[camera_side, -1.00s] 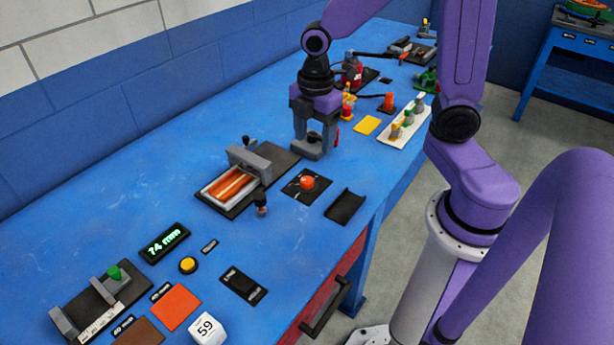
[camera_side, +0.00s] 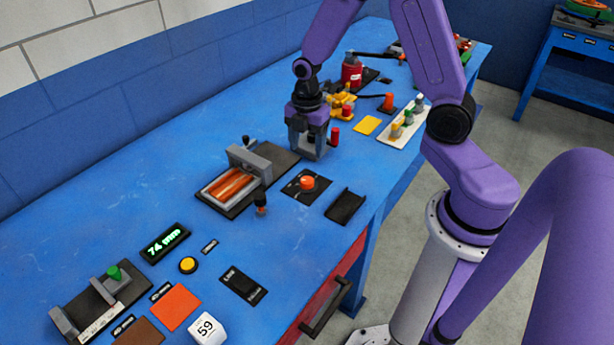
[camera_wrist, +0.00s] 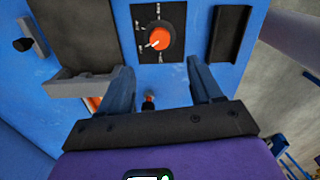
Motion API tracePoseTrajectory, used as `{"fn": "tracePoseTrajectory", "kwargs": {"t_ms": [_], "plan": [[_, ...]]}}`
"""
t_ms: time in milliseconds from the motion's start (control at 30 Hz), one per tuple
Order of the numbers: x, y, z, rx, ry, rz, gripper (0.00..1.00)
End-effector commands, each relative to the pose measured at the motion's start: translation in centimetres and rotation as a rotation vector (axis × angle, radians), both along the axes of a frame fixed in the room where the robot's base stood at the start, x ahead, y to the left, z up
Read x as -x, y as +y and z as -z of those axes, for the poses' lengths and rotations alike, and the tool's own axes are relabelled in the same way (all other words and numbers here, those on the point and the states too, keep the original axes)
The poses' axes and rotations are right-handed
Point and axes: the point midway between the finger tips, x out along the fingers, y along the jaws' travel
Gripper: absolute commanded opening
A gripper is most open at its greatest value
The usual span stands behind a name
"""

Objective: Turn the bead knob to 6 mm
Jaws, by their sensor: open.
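The bead knob appears to be the orange-red round knob (camera_side: 307,183) on a black plate with pale marks. It also shows in the wrist view (camera_wrist: 160,37), with a white pointer line toward the lower left; the marks' numbers are too small to read. My gripper (camera_side: 307,156) is open and empty, above the bench and behind the knob in the side view. In the wrist view my two fingers (camera_wrist: 162,72) are apart, and the knob shows beyond their tips, not between them.
A grey clamp-like fixture (camera_side: 249,160) with an orange-filled tray stands left of the knob. A black angled holder (camera_side: 345,206) lies right of it. A small red cylinder (camera_side: 335,137) stands close to my gripper. A green display (camera_side: 165,242) reads 74 mm.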

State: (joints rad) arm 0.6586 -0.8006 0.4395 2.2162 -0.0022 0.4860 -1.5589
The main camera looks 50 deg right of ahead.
Motion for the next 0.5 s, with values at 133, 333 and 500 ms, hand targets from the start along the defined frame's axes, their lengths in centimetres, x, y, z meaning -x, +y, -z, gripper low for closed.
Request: {"fn": "tracePoseTrajectory", "kwargs": {"t_ms": [133, 333, 500], "plan": [[0.1, 0.0, 2.3, 0.002, 0.005, 0.000, 0.65], [0.1, 0.0, 5.2, 0.001, 0.003, 0.000, 0.65], [0.1, -0.1, 7.5, 0.002, 0.004, 0.002, 0.65]]}}
